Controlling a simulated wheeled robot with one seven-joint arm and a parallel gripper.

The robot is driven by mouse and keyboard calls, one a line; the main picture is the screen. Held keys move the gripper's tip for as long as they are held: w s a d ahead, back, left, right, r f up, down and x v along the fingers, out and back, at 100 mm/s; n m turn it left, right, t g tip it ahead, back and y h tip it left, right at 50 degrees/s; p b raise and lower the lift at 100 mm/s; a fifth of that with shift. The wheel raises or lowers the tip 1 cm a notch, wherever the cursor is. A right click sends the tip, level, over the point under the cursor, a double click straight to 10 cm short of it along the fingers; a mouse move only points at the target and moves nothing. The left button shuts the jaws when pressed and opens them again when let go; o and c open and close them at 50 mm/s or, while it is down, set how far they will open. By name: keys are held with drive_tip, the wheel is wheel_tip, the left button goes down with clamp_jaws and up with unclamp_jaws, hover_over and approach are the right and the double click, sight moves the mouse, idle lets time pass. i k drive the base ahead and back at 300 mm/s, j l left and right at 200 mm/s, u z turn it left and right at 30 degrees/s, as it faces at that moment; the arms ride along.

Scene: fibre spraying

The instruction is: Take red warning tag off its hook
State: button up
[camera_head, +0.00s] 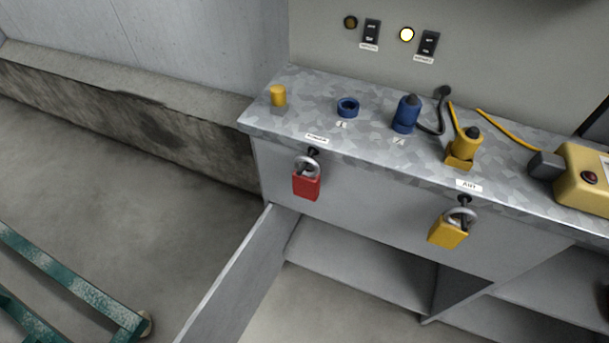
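A red padlock-shaped piece (306,183) with a grey shackle hangs from a dark hook (313,152) on the front edge of the grey metal counter (375,150). A small white label (317,139) sits above it; its print is too small to read. A yellow padlock (448,231) hangs from a second hook (464,200) to the right. I see no flat red tag apart from the red padlock-shaped piece. My gripper is not in view.
On the counter stand a yellow cap (278,95), blue ring (348,107), blue plug (406,114), yellow plug (464,147) and yellow box (585,178). A cabinet door (228,285) stands open below. A teal frame (62,280) is at lower left. The floor between is clear.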

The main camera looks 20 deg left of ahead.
sight(306, 185)
drive_tip(key=j+u, duration=0.15)
drive_tip(key=u, duration=0.25)
drive_tip(key=j+u, duration=0.15)
drive_tip(key=u, duration=0.3)
drive_tip(key=j+u, duration=0.1)
drive_tip(key=u, duration=0.3)
drive_tip(key=i+j+u, duration=0.1)
drive_tip(key=u, duration=0.3)
